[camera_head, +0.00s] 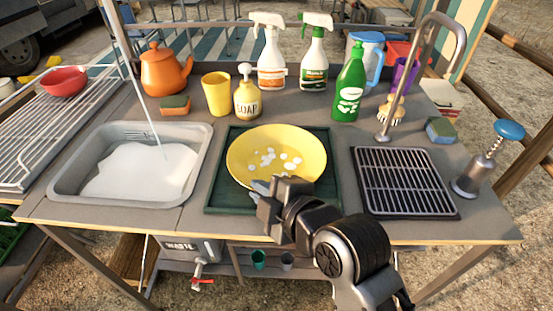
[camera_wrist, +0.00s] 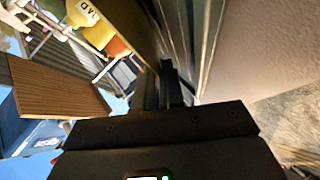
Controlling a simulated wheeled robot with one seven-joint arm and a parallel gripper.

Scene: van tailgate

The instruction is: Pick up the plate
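The plate (camera_head: 285,145) is yellow and round, with several white foam spots on it. It is at the dark green tray (camera_head: 213,198) in the middle of the counter, and I cannot tell whether it rests flat there or is slightly raised. My gripper (camera_head: 263,188) is at the plate's near rim, reaching in from the front right, and its tips overlap the rim in the head view. In the wrist view, the dark fingers (camera_wrist: 173,85) look close together. Whether the rim is between them is unclear.
A sink basin (camera_head: 65,190) with foamy water is left of the tray, and a black drying rack (camera_head: 405,182) is right of it. Behind stand a yellow cup (camera_head: 216,95), a soap dispenser (camera_head: 247,98), and a green bottle (camera_head: 349,88). A curved faucet (camera_head: 402,85) rises behind the rack.

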